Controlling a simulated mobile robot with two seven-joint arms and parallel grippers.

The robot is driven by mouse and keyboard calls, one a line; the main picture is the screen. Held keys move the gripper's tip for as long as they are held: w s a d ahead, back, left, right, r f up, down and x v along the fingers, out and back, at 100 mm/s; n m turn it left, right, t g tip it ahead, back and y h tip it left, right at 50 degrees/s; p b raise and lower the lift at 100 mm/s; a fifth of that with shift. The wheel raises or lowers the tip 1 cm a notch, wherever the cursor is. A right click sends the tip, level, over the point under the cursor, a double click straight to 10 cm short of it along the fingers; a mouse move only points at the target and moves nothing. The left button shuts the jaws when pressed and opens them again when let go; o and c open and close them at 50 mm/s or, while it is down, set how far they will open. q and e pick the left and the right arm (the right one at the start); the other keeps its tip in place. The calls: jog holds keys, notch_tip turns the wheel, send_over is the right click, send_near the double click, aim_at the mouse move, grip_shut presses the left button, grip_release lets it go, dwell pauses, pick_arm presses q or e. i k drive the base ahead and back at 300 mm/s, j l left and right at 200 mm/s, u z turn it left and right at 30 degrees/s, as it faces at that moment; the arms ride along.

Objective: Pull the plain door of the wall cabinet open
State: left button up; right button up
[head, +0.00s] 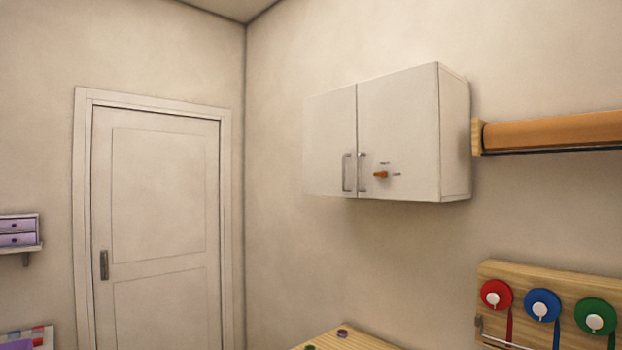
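The white wall cabinet (455,135) hangs on the wall right of the room corner. Its left door is the plain door (328,130), with only a grey bar handle (346,172) near its right edge. Its right door (400,115) has its own grey bar handle (362,173) and an orange knob (381,174) with small dark marks around it. Both doors look shut, with a thin seam between them. Neither of my grippers shows in the head view.
A wooden surface (345,342) with small round items lies below the cabinet. A wooden board with red, blue and green reels (542,305) and an orange roll (550,130) are at right. A white room door (160,210) and small purple drawers (17,232) are at left.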

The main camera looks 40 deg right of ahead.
aim_at(329, 118)
jog(key=i+j, duration=0.1)
jog(key=i, duration=1.2)
jog(key=i+z, duration=0.45)
jog(key=i+j+z, duration=0.1)
jog(key=i+z, duration=0.35)
jog(key=i, duration=0.15)
jog(key=i+z, duration=0.35)
jog(key=i+j+z, duration=0.15)
jog(key=z, duration=0.2)
jog(key=i+j+z, duration=0.3)
jog(key=k+l, duration=0.1)
jog(key=l, duration=0.05)
